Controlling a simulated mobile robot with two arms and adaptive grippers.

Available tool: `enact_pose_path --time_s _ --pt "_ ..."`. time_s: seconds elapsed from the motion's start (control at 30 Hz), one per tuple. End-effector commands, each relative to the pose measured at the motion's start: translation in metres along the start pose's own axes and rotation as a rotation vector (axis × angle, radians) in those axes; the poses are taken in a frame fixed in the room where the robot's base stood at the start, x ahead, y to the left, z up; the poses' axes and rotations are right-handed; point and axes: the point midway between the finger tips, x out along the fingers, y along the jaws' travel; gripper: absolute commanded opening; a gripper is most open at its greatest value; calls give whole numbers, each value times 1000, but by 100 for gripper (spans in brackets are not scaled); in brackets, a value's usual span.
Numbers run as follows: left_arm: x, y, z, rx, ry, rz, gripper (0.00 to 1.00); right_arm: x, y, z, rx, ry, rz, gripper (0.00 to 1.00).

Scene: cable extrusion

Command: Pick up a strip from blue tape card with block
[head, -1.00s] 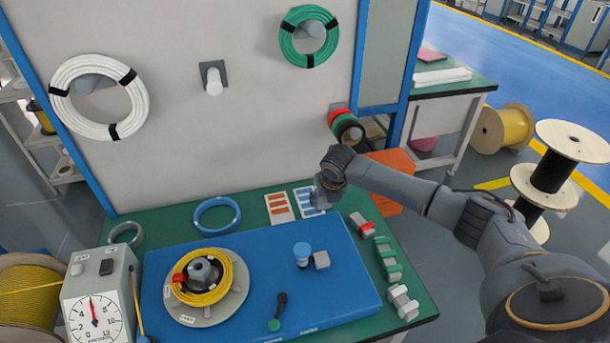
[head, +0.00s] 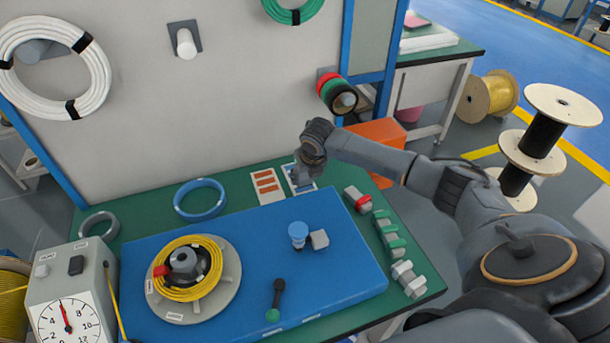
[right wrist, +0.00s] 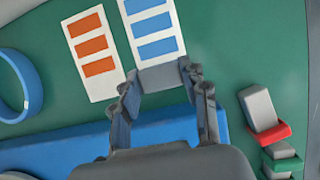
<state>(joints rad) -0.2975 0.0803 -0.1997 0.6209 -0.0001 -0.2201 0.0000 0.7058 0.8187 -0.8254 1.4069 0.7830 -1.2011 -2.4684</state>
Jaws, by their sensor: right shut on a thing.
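The blue tape card (head: 301,186), white with several blue strips, lies at the back of the green table. It also shows in the right wrist view (right wrist: 153,34), beside an orange tape card (right wrist: 93,53). My right gripper (right wrist: 160,80) is shut on a grey block (right wrist: 161,76), which is held between the two fingertips. The block overlaps the card's near end in the wrist view; I cannot tell whether they touch. In the head view my right gripper (head: 306,172) hides part of the card, and the block cannot be made out there. My left gripper is not in view.
A blue mat (head: 345,275) carries a yellow cable spool (head: 190,275) and a small grey block (head: 318,239). A red-and-grey block (head: 357,199) and green blocks (head: 389,235) stand along the right edge. A blue cable ring (head: 200,200) lies left of the cards.

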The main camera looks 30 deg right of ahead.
Motion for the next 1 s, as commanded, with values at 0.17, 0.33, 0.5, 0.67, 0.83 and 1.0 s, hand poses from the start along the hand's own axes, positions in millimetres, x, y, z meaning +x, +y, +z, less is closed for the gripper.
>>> enact_pose_path --time_s 0.17,0.33,0.5,0.67,0.83,1.0 --pt "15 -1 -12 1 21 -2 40 12 0 -5 0 -1 0 17" --pt "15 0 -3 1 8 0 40 12 0 -5 0 -1 0 17" --pt "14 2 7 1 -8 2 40 12 0 -5 0 -1 0 17" --pt "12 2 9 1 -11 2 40 11 0 -4 0 0 0 17" --pt "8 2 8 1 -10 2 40 12 0 -3 0 0 0 17" --pt "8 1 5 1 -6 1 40 13 0 -3 0 -1 0 17"
